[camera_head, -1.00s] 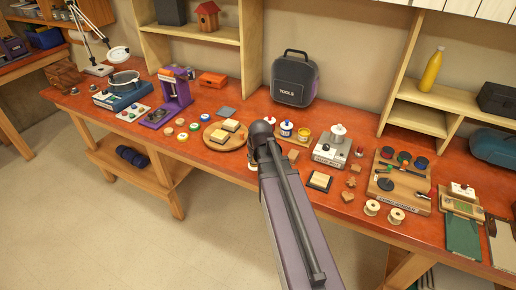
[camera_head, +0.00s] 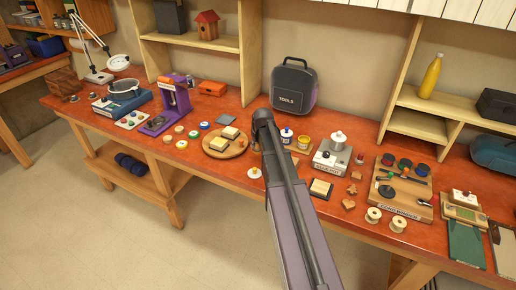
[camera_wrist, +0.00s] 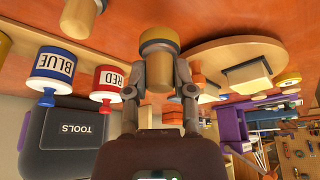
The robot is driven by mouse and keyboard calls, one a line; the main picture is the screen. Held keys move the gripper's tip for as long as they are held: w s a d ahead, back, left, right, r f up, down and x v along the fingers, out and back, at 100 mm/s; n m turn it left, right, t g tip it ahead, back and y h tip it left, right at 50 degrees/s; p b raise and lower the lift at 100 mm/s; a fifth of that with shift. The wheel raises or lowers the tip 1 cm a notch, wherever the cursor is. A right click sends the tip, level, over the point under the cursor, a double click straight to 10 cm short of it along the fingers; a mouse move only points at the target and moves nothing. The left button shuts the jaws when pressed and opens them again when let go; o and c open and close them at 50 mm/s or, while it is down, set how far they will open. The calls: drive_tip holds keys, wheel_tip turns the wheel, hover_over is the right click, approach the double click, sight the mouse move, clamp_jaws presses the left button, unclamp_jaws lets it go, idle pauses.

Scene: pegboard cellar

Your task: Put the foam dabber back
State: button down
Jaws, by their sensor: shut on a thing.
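My gripper (camera_wrist: 160,88) is shut on the foam dabber (camera_wrist: 158,46), a short round piece with a tan end and a darker brown body. The dabber sits between both fingers in the wrist view, with the orange-red bench top beyond it. The paint pots marked BLUE (camera_wrist: 54,70) and RED (camera_wrist: 109,80) are beside the gripper in the wrist view. In the head view the blue pot (camera_head: 287,137) and a yellow pot (camera_head: 303,143) stand just right of my arm's end.
A round wooden board (camera_head: 212,151) with pale blocks lies left of my arm. A small white-topped piece (camera_head: 254,173) is near the front edge. The TOOLS case (camera_head: 293,86) stands behind. A grey machine (camera_head: 331,158) and a wooden tool board (camera_head: 402,196) are at right.

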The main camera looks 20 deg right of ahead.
sight(257, 147)
drive_tip(key=shift+w+d, duration=0.35)
drive_tip(key=shift+w, duration=0.3)
drive_tip(key=shift+w, duration=0.1)
drive_tip(key=shift+w+d+f, duration=0.1)
drive_tip(key=shift+w+d, duration=0.1)
drive_tip(key=shift+w, duration=0.05)
drive_tip(key=shift+w+d+f+b, duration=0.15)
drive_tip(key=shift+w+f+b, duration=0.05)
drive_tip(key=shift+f+b, duration=1.6)
drive_tip(key=shift+b, duration=0.1)
drive_tip(key=shift+f, duration=0.2)
drive_tip(key=shift+c, duration=2.3)
unclamp_jaws()
drive_tip(key=shift+r, duration=0.1)
drive_tip(key=shift+r, duration=0.1)
